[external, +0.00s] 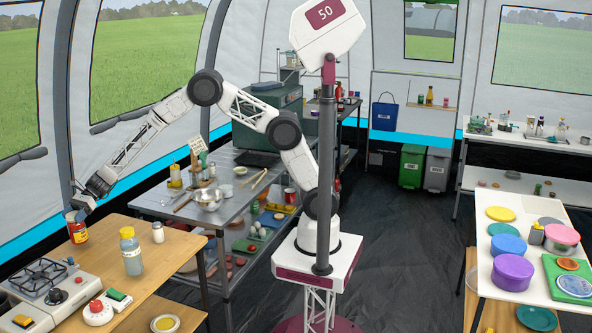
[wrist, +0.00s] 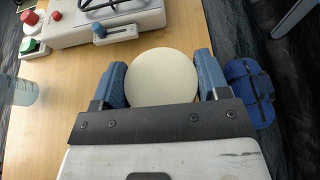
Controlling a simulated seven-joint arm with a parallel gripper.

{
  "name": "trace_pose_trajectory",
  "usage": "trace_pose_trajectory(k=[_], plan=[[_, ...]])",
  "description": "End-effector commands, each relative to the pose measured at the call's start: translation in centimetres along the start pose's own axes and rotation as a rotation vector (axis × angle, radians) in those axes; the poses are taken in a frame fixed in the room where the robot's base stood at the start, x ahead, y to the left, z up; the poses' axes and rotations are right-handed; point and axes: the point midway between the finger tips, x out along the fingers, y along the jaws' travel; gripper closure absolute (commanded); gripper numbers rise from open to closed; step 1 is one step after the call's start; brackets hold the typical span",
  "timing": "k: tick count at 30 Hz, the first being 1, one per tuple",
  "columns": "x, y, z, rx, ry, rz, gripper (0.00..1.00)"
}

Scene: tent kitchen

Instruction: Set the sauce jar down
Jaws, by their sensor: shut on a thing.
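The sauce jar (external: 77,229) is red with a pale lid and is at the back left end of the wooden table (external: 180,262). In the wrist view its round cream lid (wrist: 162,77) fills the space between the two blue fingers. My gripper (external: 82,205) is shut on the jar from above, and it also shows in the wrist view (wrist: 162,85). The jar looks upright. I cannot tell whether its base touches the table; the lid hides its lower part in the wrist view.
A gas stove (external: 42,280) stands close in front of the jar. A bottle with a yellow cap (external: 131,252) and a small white shaker (external: 158,233) stand to the right. Red and green buttons (external: 97,307) are near the front. A blue bag (wrist: 250,92) lies beyond the table edge.

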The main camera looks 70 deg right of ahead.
Motion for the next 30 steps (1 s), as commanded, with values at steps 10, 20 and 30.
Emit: trace_pose_trajectory(k=[10, 20, 30], plan=[[0.8, -0.1, -1.9, -0.001, -0.002, -0.001, 1.00], [0.9, 0.0, -2.0, -0.001, -0.001, -0.001, 1.00], [0.9, 0.0, -2.2, 0.000, 0.000, 0.000, 0.06]])
